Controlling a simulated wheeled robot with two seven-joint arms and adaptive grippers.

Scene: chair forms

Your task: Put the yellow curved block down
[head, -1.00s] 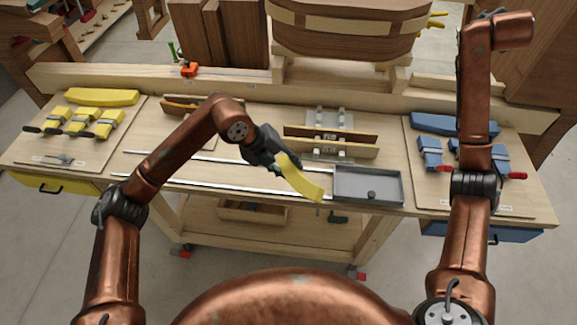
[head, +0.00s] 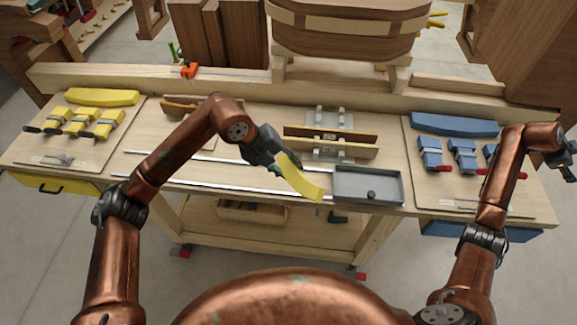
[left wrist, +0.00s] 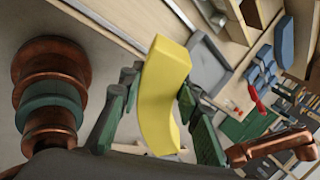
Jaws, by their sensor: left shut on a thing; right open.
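A yellow curved block (head: 300,178) is held in my left gripper (head: 276,158), above the front middle of the workbench. The block tilts down to the right, its lower end near the grey tray's left side in the head view. In the left wrist view the yellow block (left wrist: 163,95) stands between the two fingers of my left gripper (left wrist: 155,115), which are shut on it. My right gripper (head: 565,160) is at the right edge of the head view, past the blue blocks, and holds nothing visible. A second yellow curved block (head: 101,97) lies on the left board.
A grey tray (head: 368,201) sits at the bench front, right of the held block. Metal rails (head: 225,187) run along the bench. Yellow clamps (head: 78,122) lie left, blue clamps (head: 462,155) and a blue curved block (head: 455,124) right. A jig with wooden strips (head: 331,140) stands behind.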

